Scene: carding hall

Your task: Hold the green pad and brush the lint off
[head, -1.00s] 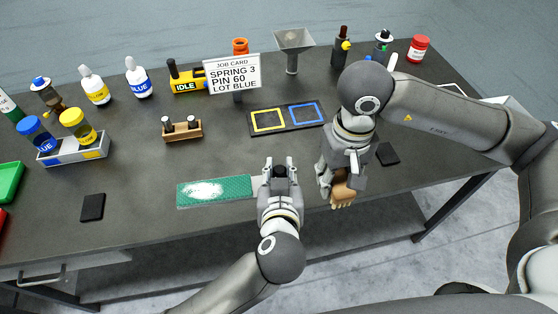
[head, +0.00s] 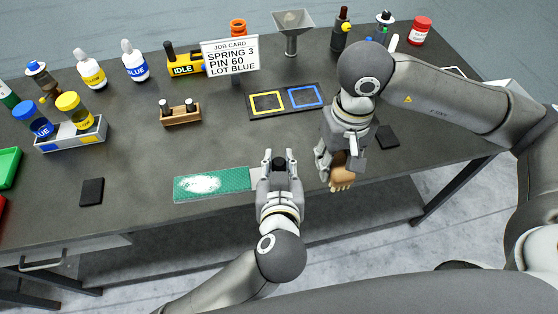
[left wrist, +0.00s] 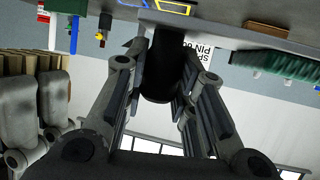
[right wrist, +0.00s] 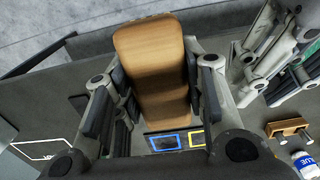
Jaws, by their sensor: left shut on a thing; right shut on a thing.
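The green pad (head: 232,181) extends left from my left gripper (head: 279,162) near the table's front edge. A white lint patch (head: 199,184) covers its left part. My left gripper is shut on the pad's dark handle (left wrist: 160,80); the pad's green side shows at the upper right of the left wrist view (left wrist: 280,64). My right gripper (head: 338,160) is shut on a wooden brush (right wrist: 155,70), to the right of the pad and apart from it. The brush also shows in the head view (head: 342,182). Its bristles cannot be made out clearly.
On the table (head: 220,140) stand a job card (head: 230,56), a wooden rack (head: 180,113), a tray with blue and yellow jars (head: 72,138), and a dark plate with yellow and blue frames (head: 285,101). Bottles and a funnel (head: 292,30) line the back.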

